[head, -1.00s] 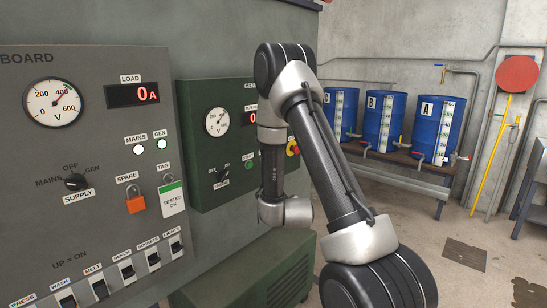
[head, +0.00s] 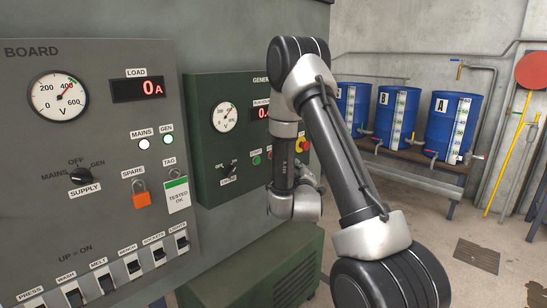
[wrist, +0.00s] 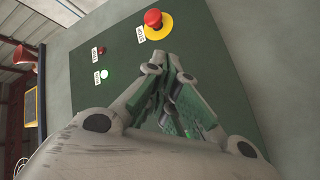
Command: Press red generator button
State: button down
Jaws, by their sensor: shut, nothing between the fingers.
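The green generator panel (head: 205,115) stands beside the grey board; it fills much of the wrist view (wrist: 85,120). In the wrist view, a red mushroom button (wrist: 152,18) on a yellow disc is at the top. In the head view, the red mushroom button (head: 304,146) shows just right of my arm, partly covered. The green button (head: 256,161) shows left of my arm. My gripper (wrist: 174,62) is shut and empty, tips below the mushroom button in the picture; contact is unclear.
The grey board (head: 100,215) with a gauge, supply knob and several switches is at the left. A green housing (head: 260,275) stands below the generator panel. Blue drums (head: 455,125) stand on a bench at the back right.

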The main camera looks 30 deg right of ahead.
jog(key=w+a, duration=0.3)
jog(key=w, duration=0.4)
jog(key=shift+w, duration=0.4)
jog(key=shift+w, duration=0.1)
dwell(1.0)
jog(key=shift+w+a, duration=0.1)
jog(key=shift+w, duration=0.15)
jog(key=shift+w+a, duration=0.15)
jog(key=shift+w, duration=0.3)
dwell(0.7)
dwell(0.3)
jog(key=shift+s+d, duration=0.3)
jog(key=shift+s, duration=0.55)
jog(key=s, duration=0.1)
jog(key=s+d, duration=0.1)
jog(key=s, duration=0.2)
jog(key=shift+s+d, duration=0.35)
